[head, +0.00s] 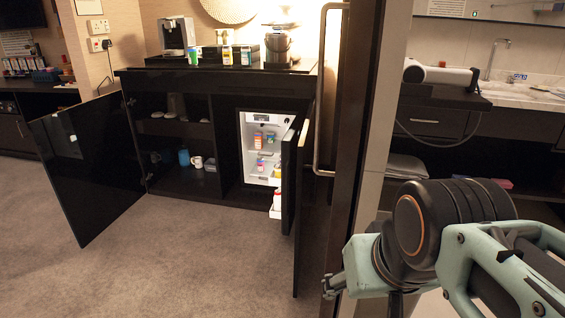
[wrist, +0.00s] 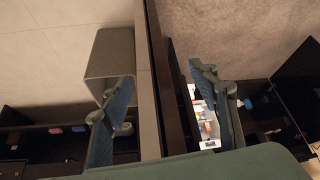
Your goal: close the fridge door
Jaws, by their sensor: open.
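The small white fridge (head: 247,157) stands open inside the black cabinet, with several small items on its shelves. The fridge door (head: 277,200) is swung outward on the right, its white inner racks facing left. A black cabinet door panel (head: 301,205) stands open just right of it, seen nearly edge-on. In the wrist view, the bright fridge interior (wrist: 208,128) shows partly behind the right finger. My gripper (wrist: 163,80) is open and empty, its two fingers wide apart. In the head view it is at lower right, partly cut off, well nearer than the fridge and apart from it.
A wall end with a long metal handle (head: 320,95) stands between my arm and the fridge. Another black cabinet door (head: 88,165) is open at left. The carpet (head: 190,260) before the cabinet is clear. A sink counter (head: 520,95) lies at right.

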